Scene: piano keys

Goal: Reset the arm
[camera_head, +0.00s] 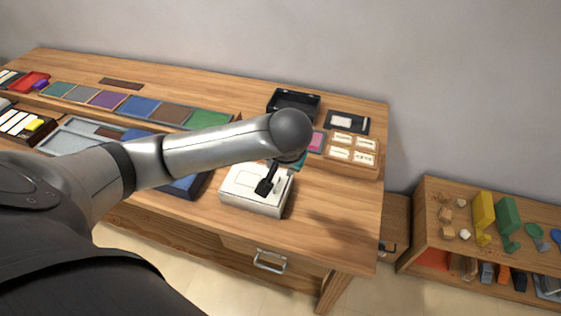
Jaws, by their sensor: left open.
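My left arm comes in from the left and reaches across the table. Its small black left gripper (267,186) hangs below the rounded wrist, over the white box (246,203) near the table's front edge. It is open, with nothing visible in it. I cannot tell whether it touches the box. The wrist hides part of the area behind the box. A dark case with white keys (17,122) and a yellow block (34,125) is at the far left. My right gripper is not in view.
The wooden table (335,218) has bare room right of the white box. A tray of white cards (367,158), an open black case (293,100) and a row of coloured panels (143,107) lie behind. A low shelf (432,224) with coloured shapes stands right.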

